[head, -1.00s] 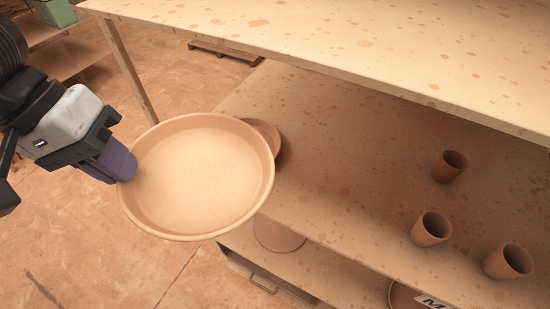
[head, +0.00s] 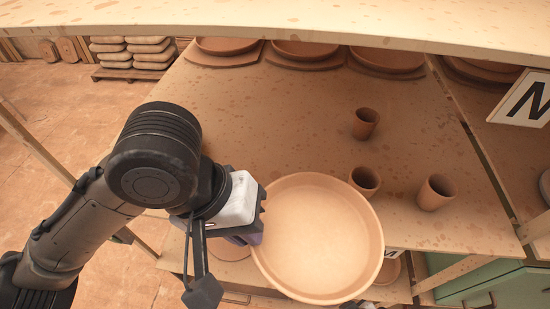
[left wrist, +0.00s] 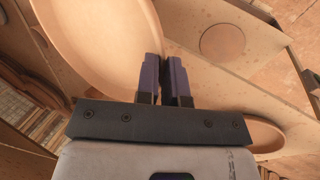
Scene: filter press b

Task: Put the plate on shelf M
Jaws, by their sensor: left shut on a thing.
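My left gripper (head: 254,232) is shut on the rim of a large, round, tan plate (head: 318,238). The plate is held roughly level at the front edge of a speckled shelf board (head: 285,130). A label beginning with M (head: 394,253) shows on that board's front edge, partly hidden by the plate. In the left wrist view, the purple fingers (left wrist: 165,78) pinch the rim of the plate (left wrist: 95,45).
Three brown cups stand on the board: one further back (head: 365,123), one close behind the plate (head: 364,181), one to the right (head: 436,193). Several dishes (head: 305,52) line the back. A top board (head: 300,18) overhangs. The board's left and middle are clear.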

